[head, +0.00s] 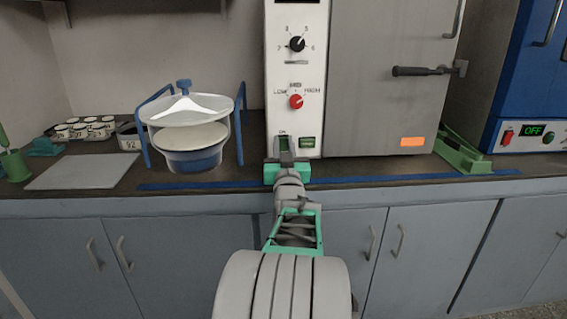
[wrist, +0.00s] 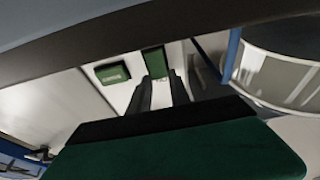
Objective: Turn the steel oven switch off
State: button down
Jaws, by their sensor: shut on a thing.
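The steel oven (head: 385,80) has a white control panel (head: 280,65) on its left side. Its green switch (wrist: 154,62) is low on the panel and shows between my fingertips in the wrist view. My gripper (head: 284,152) is at the panel's lower left, with its fingers shut on the switch. In the head view, my gripper hides most of the switch, so its position cannot be read. A green indicator (head: 307,143) sits right beside my gripper; it also shows in the wrist view (wrist: 112,73).
A red knob (head: 296,101) and a black knob (head: 297,44) are higher on the panel. A sieve pan with a lid (head: 190,140) in a blue frame stands left. A blue oven (head: 525,80) with an OFF display stands right, beyond a green bracket (head: 462,152).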

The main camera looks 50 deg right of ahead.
dwell(0.4)
jog(key=c, duration=1.2)
grip_release()
jog(key=v, duration=0.8)
jog(key=shift+f, duration=0.1)
jog(key=shift+w, duration=0.1)
